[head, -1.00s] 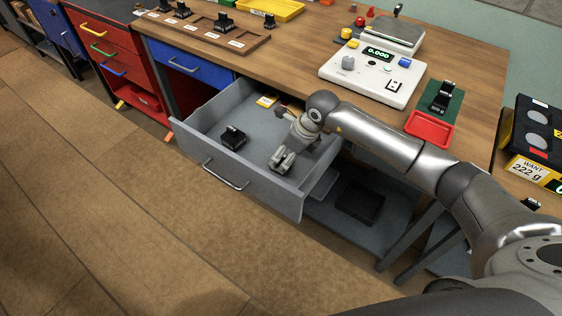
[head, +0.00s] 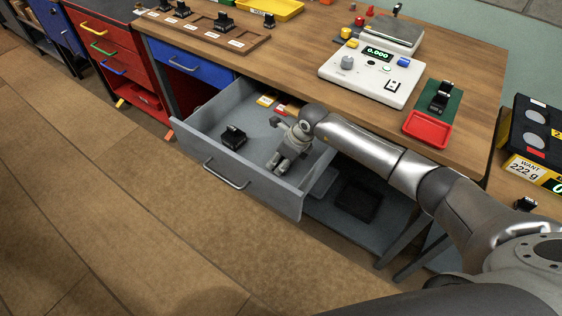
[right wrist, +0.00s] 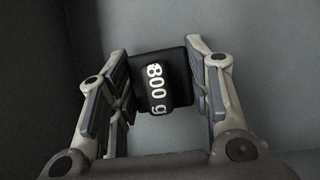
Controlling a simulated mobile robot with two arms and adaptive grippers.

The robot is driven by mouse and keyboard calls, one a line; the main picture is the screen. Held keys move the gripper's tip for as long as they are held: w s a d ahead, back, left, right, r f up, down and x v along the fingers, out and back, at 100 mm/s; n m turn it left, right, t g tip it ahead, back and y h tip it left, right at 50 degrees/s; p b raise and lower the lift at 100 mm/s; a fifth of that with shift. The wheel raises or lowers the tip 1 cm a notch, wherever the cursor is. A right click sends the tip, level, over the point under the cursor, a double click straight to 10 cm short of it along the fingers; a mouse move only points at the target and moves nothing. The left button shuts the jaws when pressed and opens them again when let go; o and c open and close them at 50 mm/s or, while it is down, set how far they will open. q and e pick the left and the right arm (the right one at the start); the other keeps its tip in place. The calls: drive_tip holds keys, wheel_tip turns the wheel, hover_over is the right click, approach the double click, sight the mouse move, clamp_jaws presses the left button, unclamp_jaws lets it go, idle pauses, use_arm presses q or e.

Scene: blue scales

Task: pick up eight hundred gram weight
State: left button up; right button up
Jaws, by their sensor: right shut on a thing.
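The black weight marked 800 g (right wrist: 154,85) is between the two fingers of my right gripper in the right wrist view, its white label facing the camera. My right gripper (head: 277,165) is shut on it, reaching down inside the open grey drawer (head: 240,180) near its right front. In the head view the gripper hides the held weight. My left gripper is not in view.
Another black weight (head: 233,138) sits in the drawer to the left of my gripper. The drawer walls stand close around it. The wooden tabletop above holds a white scale (head: 345,77), a red tray (head: 428,128) and a weight rack (head: 258,41).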

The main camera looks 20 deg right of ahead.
clamp_jaws()
drive_tip(key=shift+w+r, duration=0.15)
